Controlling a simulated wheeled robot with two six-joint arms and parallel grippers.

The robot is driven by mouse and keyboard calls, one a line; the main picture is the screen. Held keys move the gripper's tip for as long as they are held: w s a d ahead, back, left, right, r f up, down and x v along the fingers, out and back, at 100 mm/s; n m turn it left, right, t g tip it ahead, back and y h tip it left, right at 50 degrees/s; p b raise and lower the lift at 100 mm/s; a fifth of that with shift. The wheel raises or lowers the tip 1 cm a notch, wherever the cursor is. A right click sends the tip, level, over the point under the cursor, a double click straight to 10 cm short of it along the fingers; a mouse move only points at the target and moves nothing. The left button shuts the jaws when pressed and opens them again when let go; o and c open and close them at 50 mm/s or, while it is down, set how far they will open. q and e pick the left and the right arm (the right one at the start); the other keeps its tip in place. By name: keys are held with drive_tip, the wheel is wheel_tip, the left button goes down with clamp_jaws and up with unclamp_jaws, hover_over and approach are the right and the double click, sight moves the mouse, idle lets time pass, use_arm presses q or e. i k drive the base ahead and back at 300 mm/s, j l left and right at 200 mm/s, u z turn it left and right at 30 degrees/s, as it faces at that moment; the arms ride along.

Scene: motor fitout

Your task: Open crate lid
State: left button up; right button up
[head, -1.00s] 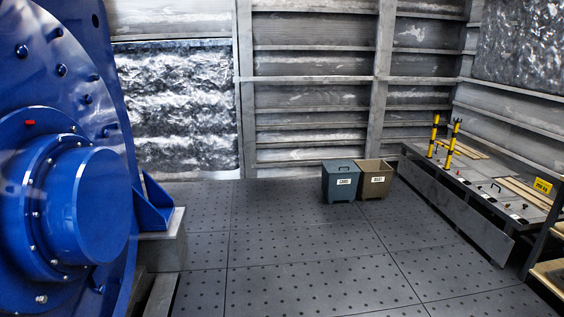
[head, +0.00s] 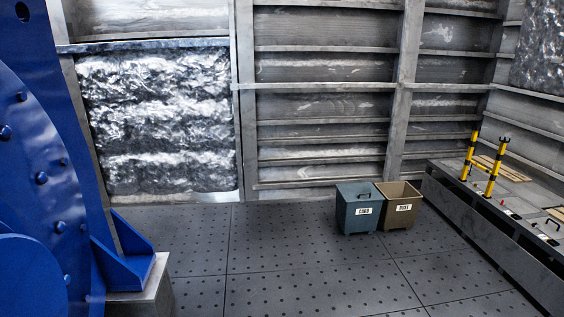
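A blue-grey crate (head: 359,219) with a white label and a dark handle stands on the floor ahead, right of the middle in the head view. Its top looks covered by a flat lid (head: 358,191) in the same colour. An open-topped brown crate (head: 402,217) with a white label stands close against its right side. Neither of my grippers shows in the head view.
A large blue motor housing (head: 40,150) on a grey plinth (head: 140,285) fills the left side. A low bench (head: 480,225) with yellow-and-black posts (head: 494,167) runs along the right wall. The dotted floor (head: 290,270) between is clear.

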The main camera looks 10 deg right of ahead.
sight(354, 192)
drive_tip(key=i+z, duration=0.25)
drive_tip(key=i, duration=0.6)
drive_tip(key=i+j+z, duration=0.15)
drive_tip(key=i+z, duration=0.15)
drive_tip(key=i, duration=0.5)
drive_tip(key=i+z, duration=0.2)
drive_tip(key=i, duration=0.25)
drive_tip(key=i+z, duration=0.2)
drive_tip(key=i, duration=0.25)
drive_tip(key=i+j+z, duration=0.15)
drive_tip(key=i, duration=0.25)
drive_tip(key=i+j+z, duration=0.2)
drive_tip(key=i, duration=0.25)
